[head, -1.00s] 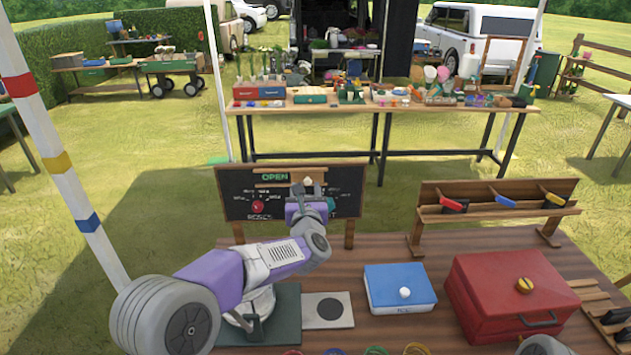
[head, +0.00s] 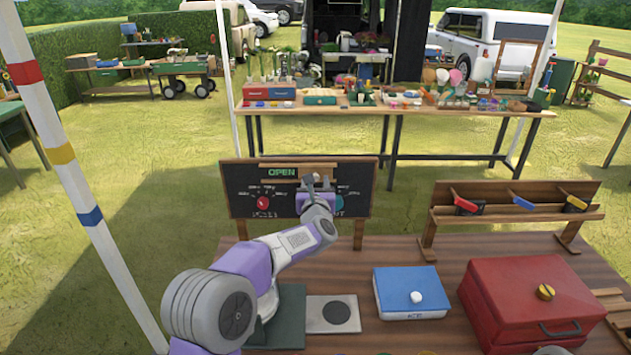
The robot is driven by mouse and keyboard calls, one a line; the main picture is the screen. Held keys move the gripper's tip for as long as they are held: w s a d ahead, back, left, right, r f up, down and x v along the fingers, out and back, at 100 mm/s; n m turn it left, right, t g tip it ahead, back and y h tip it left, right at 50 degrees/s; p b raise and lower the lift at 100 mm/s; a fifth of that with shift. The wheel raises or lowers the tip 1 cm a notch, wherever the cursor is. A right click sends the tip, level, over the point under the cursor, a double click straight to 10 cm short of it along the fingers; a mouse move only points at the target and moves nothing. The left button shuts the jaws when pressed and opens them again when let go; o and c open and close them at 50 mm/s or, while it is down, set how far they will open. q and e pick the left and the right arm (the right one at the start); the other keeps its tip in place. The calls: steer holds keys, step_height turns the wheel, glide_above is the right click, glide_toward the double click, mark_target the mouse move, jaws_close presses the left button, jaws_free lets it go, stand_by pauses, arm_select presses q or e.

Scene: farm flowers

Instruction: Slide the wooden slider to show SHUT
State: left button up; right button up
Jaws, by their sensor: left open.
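The chalkboard sign (head: 240,205) stands upright at the back of the brown table. Its top window shows OPEN (head: 281,171) in green. The wooden slider (head: 318,171) lies in the track at the top of the board, to the right of the word OPEN, and is partly hidden by my gripper. My left gripper (head: 318,183) is open in front of the board, with its fingertips at the slider's height. I cannot tell whether they touch it.
A red knob (head: 263,202) sits on the board's left half. A blue box (head: 410,293) and a red case (head: 532,300) stand right of my arm. A wooden rack (head: 515,213) with coloured-handled items is at the back right. Bare table lies between the board and blue box.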

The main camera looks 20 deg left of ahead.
arm_select(q)
steer(key=shift+w+a, duration=0.15)
steer(key=shift+w, duration=0.4)
jaws_close()
